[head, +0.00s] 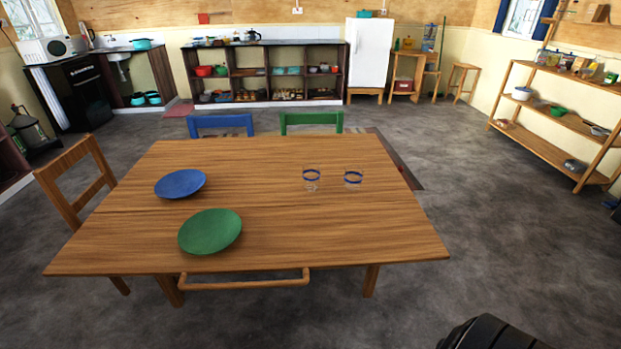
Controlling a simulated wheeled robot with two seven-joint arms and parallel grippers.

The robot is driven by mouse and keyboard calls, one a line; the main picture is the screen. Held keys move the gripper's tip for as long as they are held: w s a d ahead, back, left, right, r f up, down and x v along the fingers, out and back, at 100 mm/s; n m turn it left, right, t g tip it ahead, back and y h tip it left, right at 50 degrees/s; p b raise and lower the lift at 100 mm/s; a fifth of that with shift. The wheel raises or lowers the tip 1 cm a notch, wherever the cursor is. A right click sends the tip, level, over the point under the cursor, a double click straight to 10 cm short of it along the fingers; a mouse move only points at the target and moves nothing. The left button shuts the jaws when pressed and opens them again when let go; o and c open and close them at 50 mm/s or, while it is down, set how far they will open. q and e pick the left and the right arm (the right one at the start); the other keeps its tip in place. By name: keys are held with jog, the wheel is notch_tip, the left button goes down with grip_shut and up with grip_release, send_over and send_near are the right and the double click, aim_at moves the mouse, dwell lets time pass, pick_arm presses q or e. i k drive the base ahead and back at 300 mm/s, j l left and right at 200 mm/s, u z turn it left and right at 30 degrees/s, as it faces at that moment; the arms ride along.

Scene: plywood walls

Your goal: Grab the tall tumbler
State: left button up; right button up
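Two clear glass tumblers with blue bands stand upright on the wooden table, right of its middle. The left tumbler (311,179) looks slightly taller than the right tumbler (353,179). A small gap separates them. Neither is held. A dark rounded part, which looks like part of my own arm, shows at the bottom right edge, well away from the glasses. No fingers of either gripper are in view.
The table (290,235) also bears a blue plate (180,184) and a green plate (210,231). A wooden chair (78,185) stands at its left; blue (220,124) and green (311,121) chairs stand behind. Floor is clear right of the table, before a shelf (560,115).

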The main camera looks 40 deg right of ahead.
aim_at(312, 177)
jog(key=z, duration=0.9)
